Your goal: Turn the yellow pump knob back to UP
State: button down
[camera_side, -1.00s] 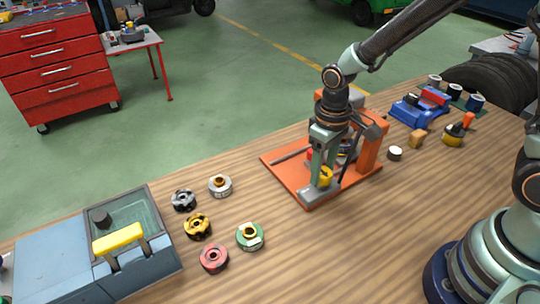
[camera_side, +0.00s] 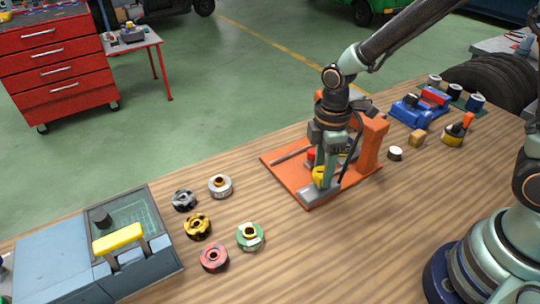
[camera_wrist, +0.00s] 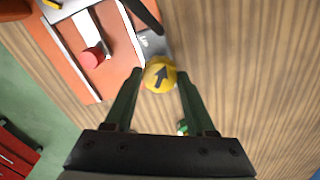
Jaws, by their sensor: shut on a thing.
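The yellow pump knob (camera_wrist: 160,74) is round, with a black arrow that points up and slightly right in the wrist view. It sits low at the front of an orange lift (camera_side: 372,150), and partly shows in the side view (camera_side: 319,174). My gripper (camera_wrist: 160,80) is shut on the knob, one finger on each side. In the side view my gripper (camera_side: 322,180) points straight down, and its fingers hide part of the knob. A small label (camera_wrist: 144,41) lies on the grey plate just above the knob in the wrist view; its lettering is hard to read.
A red part (camera_wrist: 92,57) and a dark bar (camera_wrist: 144,14) are close to the knob on the lift. Several ring-shaped parts lie to the left, near a blue-grey box (camera_side: 50,265). A blue tool (camera_side: 420,107) stands behind right. Front wood is clear.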

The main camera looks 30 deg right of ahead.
jog(key=n, duration=0.3)
jog(key=shift+n, duration=2.2)
jog(key=shift+c, duration=1.2)
grip_release()
notch_tip(320, 180, up, 12)
